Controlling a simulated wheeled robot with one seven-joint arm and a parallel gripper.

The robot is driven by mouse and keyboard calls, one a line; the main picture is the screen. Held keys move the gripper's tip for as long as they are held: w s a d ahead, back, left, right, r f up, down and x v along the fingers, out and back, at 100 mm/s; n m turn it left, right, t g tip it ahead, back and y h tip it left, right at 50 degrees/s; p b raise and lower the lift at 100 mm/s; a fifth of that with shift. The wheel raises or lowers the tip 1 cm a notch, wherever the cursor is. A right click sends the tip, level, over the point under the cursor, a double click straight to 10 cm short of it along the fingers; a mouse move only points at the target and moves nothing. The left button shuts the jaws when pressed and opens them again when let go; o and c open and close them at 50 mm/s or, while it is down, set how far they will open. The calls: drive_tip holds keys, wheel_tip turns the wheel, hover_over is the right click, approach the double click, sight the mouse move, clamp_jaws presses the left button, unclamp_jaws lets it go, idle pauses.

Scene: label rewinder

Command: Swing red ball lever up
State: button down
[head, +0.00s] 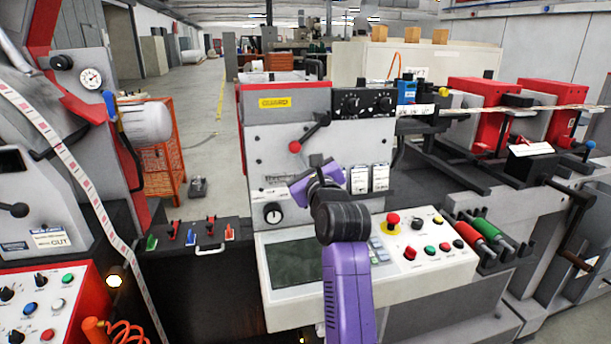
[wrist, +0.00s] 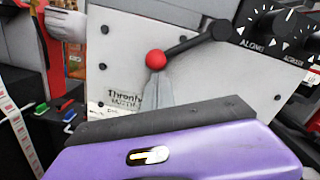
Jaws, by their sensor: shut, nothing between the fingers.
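The red ball lever (head: 295,147) is on the grey front panel of the middle machine. Its black arm slopes from an upper-right pivot down left to the ball. In the wrist view the red ball (wrist: 155,59) sits just above the tips of my gripper (wrist: 158,82). The grey fingers are shut with nothing between them and point up toward the ball. I cannot tell whether they touch it. In the head view my gripper (head: 318,161) is in front of the panel, below and right of the ball, partly hidden by my own wrist.
Black dials (head: 367,103) sit right of the lever's pivot. Below is a sloped console (head: 440,262) with a red emergency button (head: 393,219) and coloured buttons. A black box with small levers (head: 197,238) stands left.

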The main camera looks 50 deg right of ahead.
sight(289, 147)
drive_tip(key=shift+w+a+r, duration=0.55)
drive_tip(key=shift+a+r, duration=0.3)
drive_tip(key=shift+r, duration=0.05)
drive_tip(key=shift+w+a+r, duration=0.15)
drive_tip(key=shift+a+r, duration=0.15)
drive_tip(key=shift+r, duration=0.25)
drive_tip(key=shift+r, duration=0.15)
drive_tip(key=shift+a, duration=0.1)
